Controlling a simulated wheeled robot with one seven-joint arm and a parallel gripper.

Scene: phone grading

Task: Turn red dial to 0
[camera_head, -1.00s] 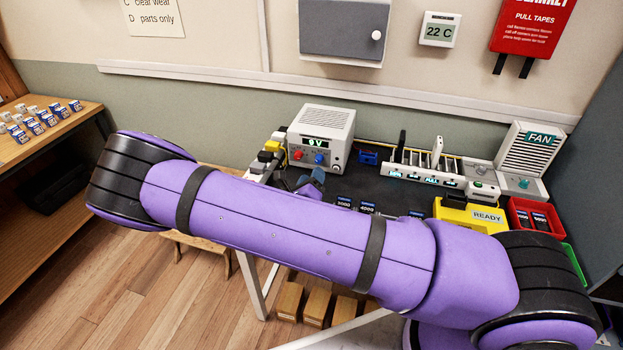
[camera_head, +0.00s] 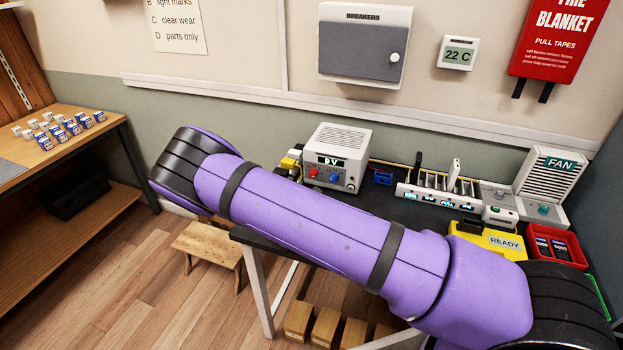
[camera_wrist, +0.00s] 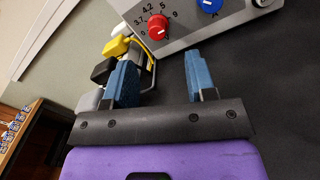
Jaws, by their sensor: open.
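The red dial (camera_wrist: 157,27) is on the front panel of a grey power supply (camera_head: 334,155), with the marks 0, 3.7, 4.2, 5 and 9 around it. In the head view the red dial (camera_head: 313,173) is left of a blue dial (camera_head: 334,177), below a display that seems to read 9 V. My gripper (camera_wrist: 160,57) is open and empty, its two blue fingers apart. In the wrist view the red dial lies just beyond the fingertips, between their lines, not touched. The head view hides my gripper behind my purple arm. The dial's exact pointer direction is hard to tell.
Yellow and black plugs (camera_wrist: 115,48) stand beside the supply, close to the left finger. In the head view a charging rack (camera_head: 452,193), a yellow READY unit (camera_head: 505,240), a red bin (camera_head: 553,243) and a fan (camera_head: 552,180) stand to the right.

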